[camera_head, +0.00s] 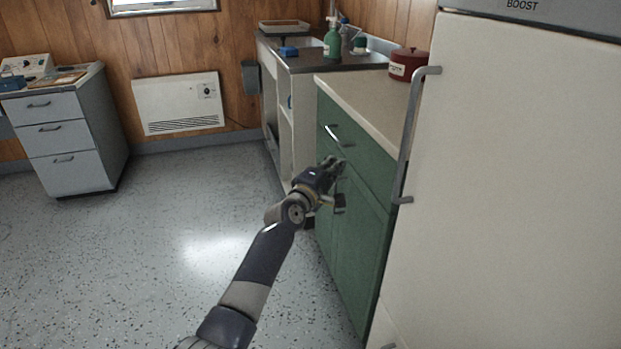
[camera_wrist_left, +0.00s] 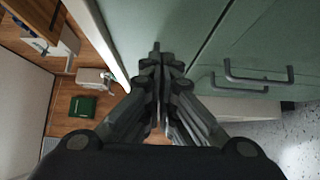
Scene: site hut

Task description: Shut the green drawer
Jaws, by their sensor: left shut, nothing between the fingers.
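The green drawer (camera_head: 362,158) is the top front of a green cabinet (camera_head: 360,235), just under a cream worktop. A bar handle (camera_head: 333,135) is on it. Its front looks flush or nearly flush with the cabinet; a small gap is hard to tell. My left gripper (camera_head: 338,164) is shut and empty in front of the drawer's lower part, below the handle. In the left wrist view my shut fingertips (camera_wrist_left: 157,50) point at the drawer front (camera_wrist_left: 175,25); whether they touch it I cannot tell. My right gripper is not in view.
Below the drawer, two cabinet doors carry handles (camera_wrist_left: 260,78). A white fridge-like unit (camera_head: 520,180) with a long handle stands close on the right. A red tin (camera_head: 407,64) sits on the worktop. A grey drawer unit (camera_head: 65,140) stands far left. The speckled floor between is clear.

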